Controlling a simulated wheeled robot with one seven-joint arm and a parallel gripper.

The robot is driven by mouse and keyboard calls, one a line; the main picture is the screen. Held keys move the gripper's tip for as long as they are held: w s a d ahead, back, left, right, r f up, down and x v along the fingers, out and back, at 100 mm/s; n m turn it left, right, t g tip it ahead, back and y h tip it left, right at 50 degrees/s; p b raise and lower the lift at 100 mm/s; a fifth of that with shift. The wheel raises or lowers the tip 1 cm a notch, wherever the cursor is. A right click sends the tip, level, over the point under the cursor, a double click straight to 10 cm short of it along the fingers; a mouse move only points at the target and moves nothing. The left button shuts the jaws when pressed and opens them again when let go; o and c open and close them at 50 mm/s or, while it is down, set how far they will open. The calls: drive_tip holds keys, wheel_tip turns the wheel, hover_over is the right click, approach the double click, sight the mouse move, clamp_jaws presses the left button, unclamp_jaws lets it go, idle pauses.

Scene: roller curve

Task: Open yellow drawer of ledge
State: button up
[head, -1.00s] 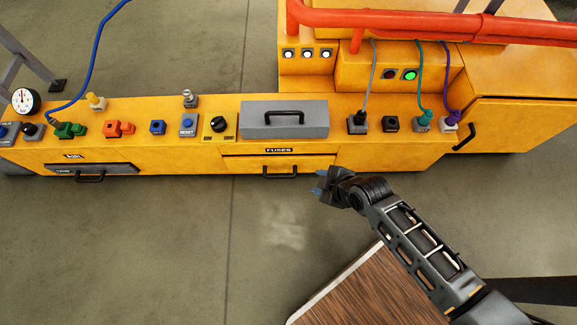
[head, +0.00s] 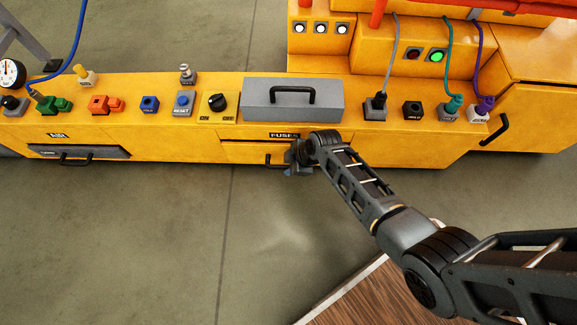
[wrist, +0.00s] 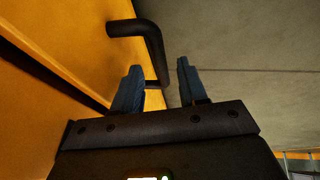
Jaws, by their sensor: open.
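The yellow ledge (head: 225,152) runs across the head view. Its yellow drawer (head: 240,153), under the FUSES label, looks closed, with its right part hidden behind my gripper. The drawer's black bar handle (head: 272,163) shows only at its left end in the head view. My gripper (head: 290,172) is at the right part of this handle. In the wrist view the handle (wrist: 150,45) stands out from the yellow front just ahead of my gripper (wrist: 158,80). The two blue fingers are apart, with the lower part of the handle seen between them. I cannot tell whether they touch it.
A grey drawer (head: 110,152) with a black handle is at the left of the ledge. A grey lidded box (head: 325,97), knobs, buttons and plugs stand on top. A wooden surface (head: 365,300) is at the bottom right. The floor in front is clear.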

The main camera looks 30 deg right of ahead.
drive_tip(key=shift+x, duration=0.75)
drive_tip(key=shift+c, duration=0.4)
clamp_jaws()
